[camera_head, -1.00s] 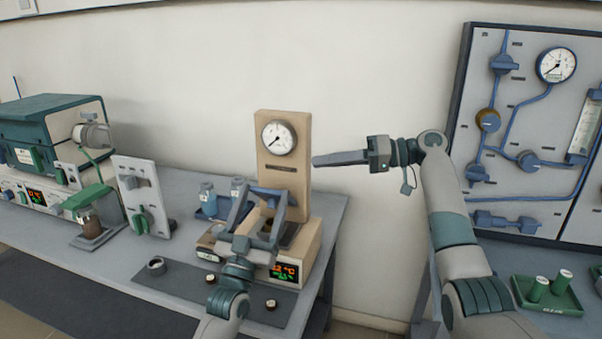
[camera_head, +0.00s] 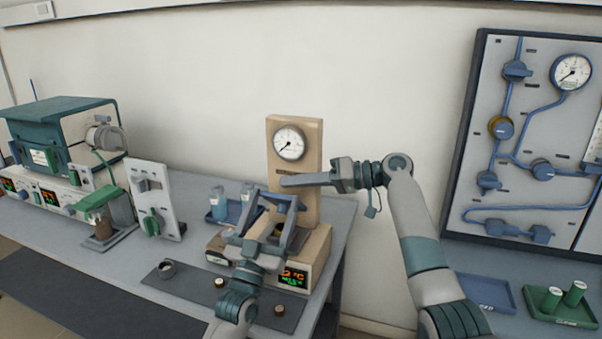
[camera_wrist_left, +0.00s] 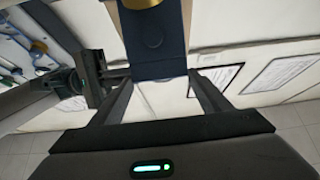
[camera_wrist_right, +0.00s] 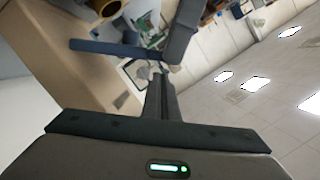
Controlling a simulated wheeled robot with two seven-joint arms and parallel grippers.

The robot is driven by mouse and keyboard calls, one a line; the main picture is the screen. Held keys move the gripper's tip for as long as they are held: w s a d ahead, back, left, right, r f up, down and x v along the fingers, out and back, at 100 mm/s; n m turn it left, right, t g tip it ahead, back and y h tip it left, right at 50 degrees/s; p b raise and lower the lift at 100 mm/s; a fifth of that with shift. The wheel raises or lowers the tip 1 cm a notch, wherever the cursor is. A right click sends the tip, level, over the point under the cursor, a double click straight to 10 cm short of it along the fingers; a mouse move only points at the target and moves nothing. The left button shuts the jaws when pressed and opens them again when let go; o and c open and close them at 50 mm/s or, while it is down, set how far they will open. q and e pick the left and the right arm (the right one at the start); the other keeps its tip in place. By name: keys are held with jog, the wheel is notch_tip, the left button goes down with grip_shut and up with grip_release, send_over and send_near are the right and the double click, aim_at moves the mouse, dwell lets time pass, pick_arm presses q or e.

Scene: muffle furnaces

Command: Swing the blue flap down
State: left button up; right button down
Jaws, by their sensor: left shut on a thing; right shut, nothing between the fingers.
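The blue flap (camera_head: 281,198) is at the front of a beige press-like unit (camera_head: 311,205) with a round gauge, above its base. My left gripper (camera_head: 280,202) is shut on the flap, its two fingers on either side. In the left wrist view the flap shows as a dark blue panel (camera_wrist_left: 158,62) between the fingers, with a gold disc at the top edge. My right gripper (camera_head: 285,181) is shut and empty, pointing left just above the flap and below the gauge (camera_head: 289,143). Whether it touches anything is unclear. Its closed fingers show in the right wrist view (camera_wrist_right: 160,78).
Left on the bench stand a grey panel with a green knob (camera_head: 155,200), a green-topped device (camera_head: 100,212) and a furnace (camera_head: 60,130).

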jog(key=shift+s+a+f, duration=0.15)
jog(key=shift+s+f, duration=0.25)
jog(key=shift+f, duration=0.05)
